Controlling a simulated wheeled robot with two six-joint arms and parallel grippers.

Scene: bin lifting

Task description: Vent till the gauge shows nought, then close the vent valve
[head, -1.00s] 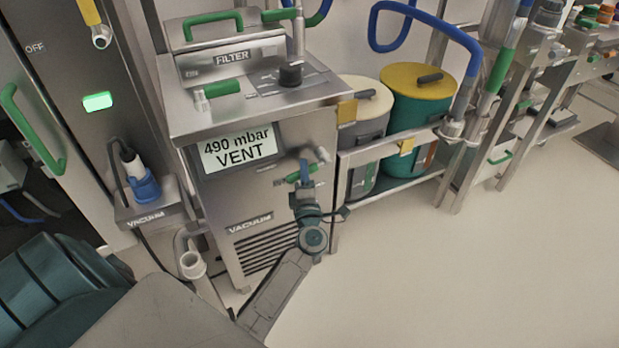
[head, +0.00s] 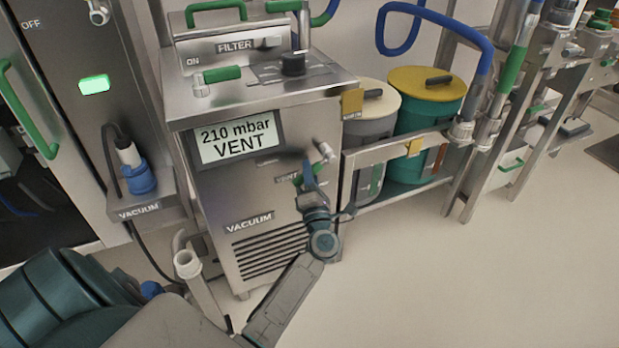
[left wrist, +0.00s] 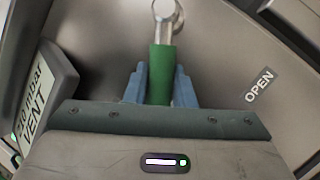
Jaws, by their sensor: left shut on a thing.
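The gauge display (head: 238,137) on the front of the steel vacuum unit (head: 265,190) reads "210 mbar VENT" in the head view. The same display (left wrist: 45,100) shows tilted and partly cut off in the left wrist view. The vent valve's green handle (left wrist: 161,75) stands between the blue fingers of my left gripper (left wrist: 160,88), which is shut on it. An OPEN label (left wrist: 259,85) is to the right of the handle there. My right gripper is not in view.
A FILTER box (head: 235,45) and a black knob (head: 293,64) are on top of the unit. A yellow-lidded green drum (head: 425,100) stands on a rack to the right. The floor (head: 480,270) at the right front is clear.

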